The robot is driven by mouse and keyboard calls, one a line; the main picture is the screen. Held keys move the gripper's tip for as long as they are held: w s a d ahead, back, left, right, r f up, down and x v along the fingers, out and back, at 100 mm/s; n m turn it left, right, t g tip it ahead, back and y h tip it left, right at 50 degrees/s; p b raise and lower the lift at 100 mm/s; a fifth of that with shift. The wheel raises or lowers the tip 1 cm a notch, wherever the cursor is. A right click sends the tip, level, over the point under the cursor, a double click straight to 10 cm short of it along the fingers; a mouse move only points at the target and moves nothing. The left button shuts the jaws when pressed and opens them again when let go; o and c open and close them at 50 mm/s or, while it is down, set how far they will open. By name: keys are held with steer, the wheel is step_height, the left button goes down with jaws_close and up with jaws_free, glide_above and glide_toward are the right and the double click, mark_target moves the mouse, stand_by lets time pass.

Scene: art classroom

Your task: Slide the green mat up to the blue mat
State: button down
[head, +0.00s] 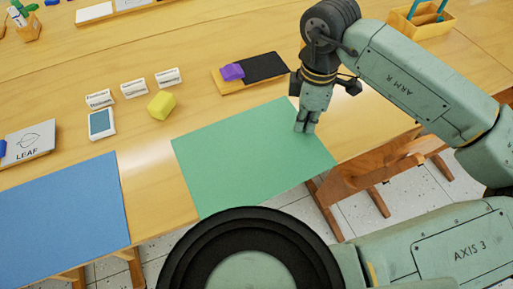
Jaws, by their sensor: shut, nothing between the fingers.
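The green mat (240,155) lies flat on the wooden table near its front edge. The blue mat (62,220) lies to its left, partly cut off by the picture's left edge. A strip of bare wood separates the two mats. My gripper (303,129) is shut and empty, pointing down at the green mat's right part, near its far right corner. I cannot tell whether the fingertips touch the mat. My own body hides a little around the green mat's near edge.
A LEAF book (27,142) sits behind the blue mat. A wooden caddy (422,20) stands at the far right.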

steer(key=shift+s+a+b, duration=0.25)
steer(key=shift+a+b, duration=0.2)
steer(key=shift+a, duration=0.1)
steer(key=shift+w+d+f+b, duration=0.1)
steer(key=shift+w+d+b, duration=0.1)
steer(key=shift+d+b, duration=0.25)
stand_by(0.4)
steer(key=shift+r+p, duration=1.4)
steer(key=shift+r, duration=2.15)
